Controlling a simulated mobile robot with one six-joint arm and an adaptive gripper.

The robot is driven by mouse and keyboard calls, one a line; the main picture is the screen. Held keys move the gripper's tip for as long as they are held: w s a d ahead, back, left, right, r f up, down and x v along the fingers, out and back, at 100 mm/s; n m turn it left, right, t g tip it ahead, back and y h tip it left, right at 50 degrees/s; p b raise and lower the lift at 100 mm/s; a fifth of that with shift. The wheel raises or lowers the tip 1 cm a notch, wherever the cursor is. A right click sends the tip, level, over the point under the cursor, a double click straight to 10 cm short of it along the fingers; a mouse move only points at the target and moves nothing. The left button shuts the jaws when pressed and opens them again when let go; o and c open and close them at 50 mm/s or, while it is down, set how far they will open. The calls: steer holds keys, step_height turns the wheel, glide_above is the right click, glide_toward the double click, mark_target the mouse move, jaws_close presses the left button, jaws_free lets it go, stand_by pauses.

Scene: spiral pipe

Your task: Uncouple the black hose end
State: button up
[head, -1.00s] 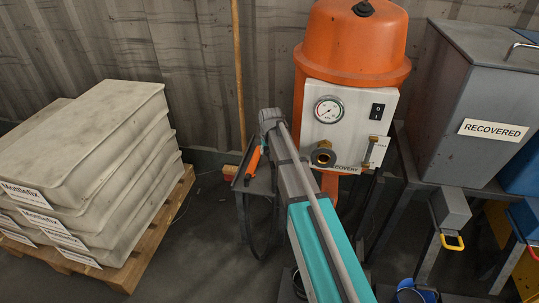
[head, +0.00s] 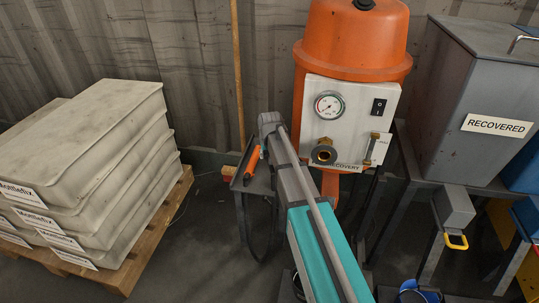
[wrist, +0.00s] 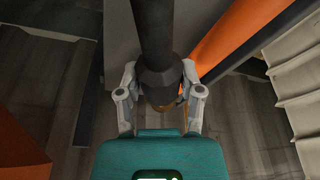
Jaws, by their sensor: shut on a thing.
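In the wrist view, the black hose end (wrist: 156,72) runs down from the top edge as a thick black cylinder with a wider collar. My gripper (wrist: 160,94) is shut on that collar, one finger on each side. A small brass-coloured glint shows at the collar's lower right; what lies beneath it is hidden. In the head view, my arm hides my gripper and the held hose end. The brass port (head: 324,154) on the white panel of the orange recovery unit (head: 355,40) is open to view, with nothing on it.
A small dark stand (head: 262,184) with an orange-handled item (head: 252,162) is beside my arm. A dark hose loop hangs beneath it. Stacked grey sacks (head: 85,150) on a pallet stand left. A grey bin labelled RECOVERED (head: 470,90) stands right.

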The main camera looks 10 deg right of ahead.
steer(key=shift+f+b, duration=1.75)
steer(key=shift+f, duration=0.25)
steer(key=o, duration=1.2)
steer(key=shift+w+r, duration=0.1)
step_height(320, 180, up, 9)
steer(key=p, duration=0.9)
steer(key=shift+r+p, duration=0.25)
steer(key=shift+p, duration=0.1)
